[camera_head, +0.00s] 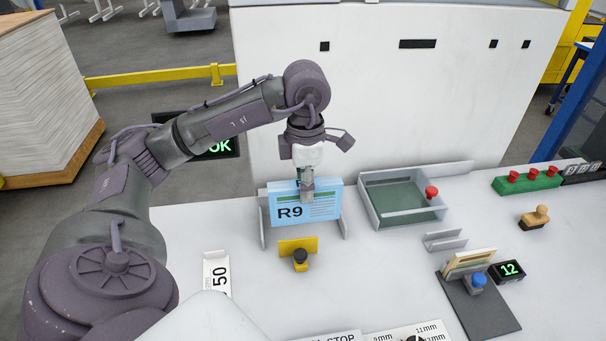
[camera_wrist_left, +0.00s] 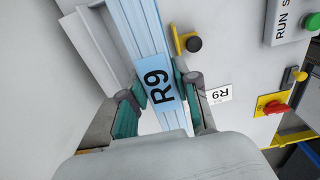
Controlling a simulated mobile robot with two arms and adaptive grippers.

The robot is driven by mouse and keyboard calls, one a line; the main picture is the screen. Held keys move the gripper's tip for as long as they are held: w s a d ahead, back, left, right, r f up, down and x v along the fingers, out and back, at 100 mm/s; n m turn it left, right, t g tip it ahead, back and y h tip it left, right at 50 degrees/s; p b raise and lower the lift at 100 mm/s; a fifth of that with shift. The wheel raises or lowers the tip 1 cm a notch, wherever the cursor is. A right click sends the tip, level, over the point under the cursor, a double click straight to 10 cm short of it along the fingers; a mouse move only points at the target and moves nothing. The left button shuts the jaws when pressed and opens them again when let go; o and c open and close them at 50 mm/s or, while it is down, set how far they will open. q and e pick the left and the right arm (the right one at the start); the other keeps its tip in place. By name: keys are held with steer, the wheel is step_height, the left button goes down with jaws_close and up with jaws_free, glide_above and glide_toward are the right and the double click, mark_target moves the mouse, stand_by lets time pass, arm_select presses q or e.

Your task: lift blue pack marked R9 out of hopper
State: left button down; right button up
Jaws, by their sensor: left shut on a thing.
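The light blue pack marked R9 (camera_head: 291,212) stands upright in the grey hopper (camera_head: 345,223), between its side walls, in the head view. My left gripper (camera_head: 307,190) comes down from above and is shut on the pack's upper part. In the left wrist view the pack (camera_wrist_left: 150,50) lies between the two green-padded fingers of my left gripper (camera_wrist_left: 160,108), with the R9 mark facing the camera. I cannot tell whether the pack's lower edge touches the hopper floor. My right gripper is not in view.
A yellow bracket with a black knob (camera_head: 300,257) stands just in front of the hopper. A grey tray with a green floor and red knob (camera_head: 405,200) is close on the right. A white machine wall (camera_head: 400,100) rises behind.

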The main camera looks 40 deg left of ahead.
arm_select(q)
steer(key=s+d+r+p, duration=0.1)
steer(key=s+d+p, duration=0.1)
steer(key=s+d, duration=0.8)
steer(key=shift+s+d+r+p, duration=0.2)
steer(key=shift+s+d+p, duration=0.2)
steer(key=shift+d, duration=1.4)
